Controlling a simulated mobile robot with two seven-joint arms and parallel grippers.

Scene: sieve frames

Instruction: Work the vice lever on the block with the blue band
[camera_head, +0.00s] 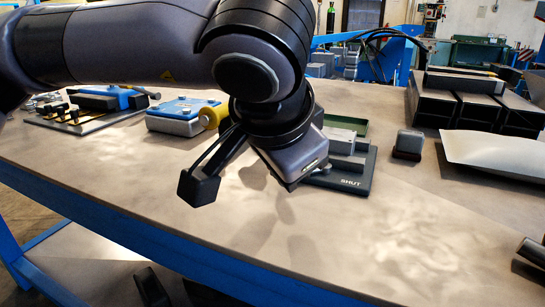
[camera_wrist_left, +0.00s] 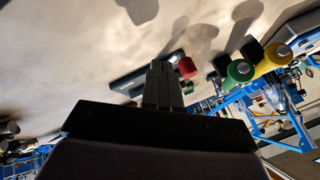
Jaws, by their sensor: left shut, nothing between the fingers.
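A grey vice on a dark base plate (camera_head: 350,184) marked SHUT stands on the bench, partly hidden behind my left wrist. A small grey block (camera_head: 338,141) shows on it; I see no blue band there. In the left wrist view a dark plate (camera_wrist_left: 135,80) with pale lettering lies beyond the fingers, with a red knob (camera_wrist_left: 187,68) beside it. I cannot tell whether the knob belongs to a lever. My left gripper (camera_wrist_left: 162,70) is shut and empty, its tips apparently near the plate; contact cannot be told. My right gripper is not in view.
Left of the vice is a blue-topped grey block (camera_head: 182,109) with a yellow cylinder (camera_head: 213,116). A small grey block in a dark holder (camera_head: 408,145), a pale curved sheet (camera_head: 494,152) and black bins (camera_head: 452,104) stand right.

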